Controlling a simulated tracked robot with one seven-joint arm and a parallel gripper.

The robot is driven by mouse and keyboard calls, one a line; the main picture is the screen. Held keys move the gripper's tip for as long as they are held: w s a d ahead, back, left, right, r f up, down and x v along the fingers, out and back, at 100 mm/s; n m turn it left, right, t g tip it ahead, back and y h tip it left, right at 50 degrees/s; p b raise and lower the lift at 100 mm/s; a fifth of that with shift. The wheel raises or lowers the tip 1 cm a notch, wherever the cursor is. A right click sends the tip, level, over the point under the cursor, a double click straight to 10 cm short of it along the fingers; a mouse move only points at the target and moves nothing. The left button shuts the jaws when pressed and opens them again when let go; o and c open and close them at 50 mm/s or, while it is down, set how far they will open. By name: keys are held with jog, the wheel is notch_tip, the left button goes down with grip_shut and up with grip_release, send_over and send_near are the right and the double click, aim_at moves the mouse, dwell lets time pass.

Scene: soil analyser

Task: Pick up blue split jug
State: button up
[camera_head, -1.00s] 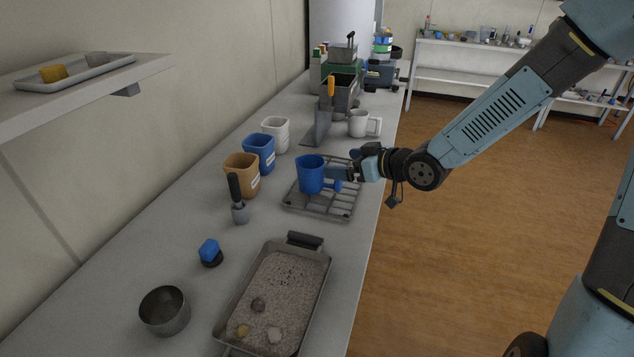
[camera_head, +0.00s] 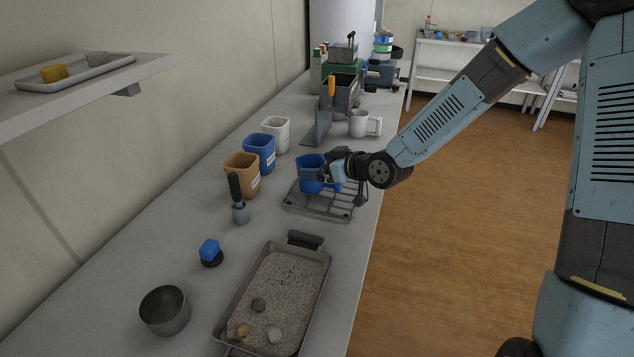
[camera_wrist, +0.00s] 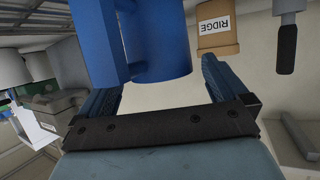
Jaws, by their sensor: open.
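The blue jug (camera_head: 309,175) stands on the wire rack (camera_head: 318,211), its right side partly hidden by my gripper. In the wrist view the jug (camera_wrist: 130,40) fills the upper middle, with its handle toward me. My gripper (camera_head: 330,170) is at the jug's right side.
A tan container (camera_head: 242,174), a blue container (camera_head: 259,153) and a white one (camera_head: 276,134) stand left of the rack. A white mug (camera_head: 360,123) is behind it. A tray of soil (camera_head: 322,262) lies in front, with a black-handled tool (camera_head: 239,212) nearby.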

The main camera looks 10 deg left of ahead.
jog(key=shift+x, duration=1.2)
jog(key=shift+c, duration=0.2)
jog(key=c, duration=1.3)
